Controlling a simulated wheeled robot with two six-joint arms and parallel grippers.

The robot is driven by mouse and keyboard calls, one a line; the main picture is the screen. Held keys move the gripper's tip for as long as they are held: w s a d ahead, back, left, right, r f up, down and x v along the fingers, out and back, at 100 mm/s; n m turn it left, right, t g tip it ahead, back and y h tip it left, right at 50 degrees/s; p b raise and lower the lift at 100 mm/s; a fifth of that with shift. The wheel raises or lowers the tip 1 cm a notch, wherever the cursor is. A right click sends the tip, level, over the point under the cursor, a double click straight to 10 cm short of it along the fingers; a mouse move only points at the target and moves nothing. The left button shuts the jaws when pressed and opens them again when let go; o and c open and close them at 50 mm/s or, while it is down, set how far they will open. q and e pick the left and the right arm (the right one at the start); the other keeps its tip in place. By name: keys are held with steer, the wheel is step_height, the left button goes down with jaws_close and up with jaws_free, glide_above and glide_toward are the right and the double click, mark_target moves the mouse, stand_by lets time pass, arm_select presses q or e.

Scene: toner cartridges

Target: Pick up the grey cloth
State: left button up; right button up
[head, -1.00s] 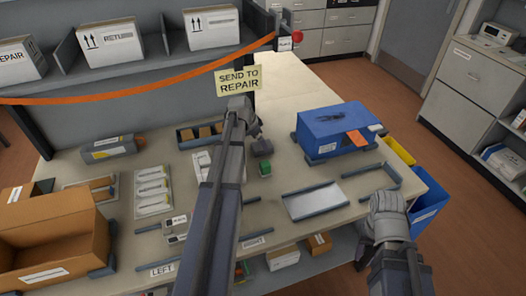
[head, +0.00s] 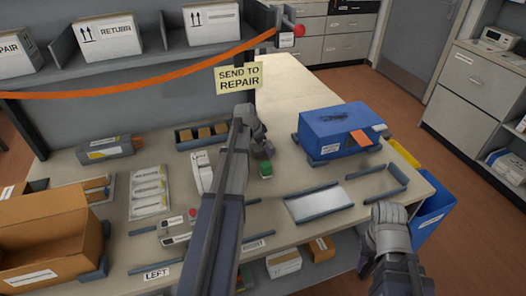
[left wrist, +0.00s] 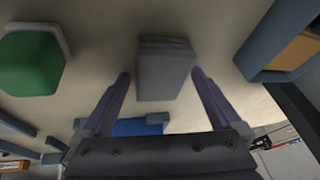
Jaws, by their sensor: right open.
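The grey cloth (left wrist: 165,70) is a small folded grey block on the tabletop, upper middle of the left wrist view. In the head view my left gripper mostly covers it. My left gripper (left wrist: 160,75) is open, its two fingers spread to either side of the cloth's near end; I cannot tell whether they touch it. My right gripper (head: 388,222) is open and empty by the table's front right edge, away from the cloth.
A green piece (head: 265,170) stands close beside the cloth. A blue machine (head: 338,128) is to the right, a silver tray (head: 319,202) in front. A divided bin (head: 203,133) with brown blocks lies behind left. An open cardboard box (head: 45,240) is at far left.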

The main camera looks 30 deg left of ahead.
arm_select(q)
steer(key=c, duration=1)
steer(key=shift+o, duration=0.2)
step_height(320, 180, up, 10)
steer(key=p, duration=1)
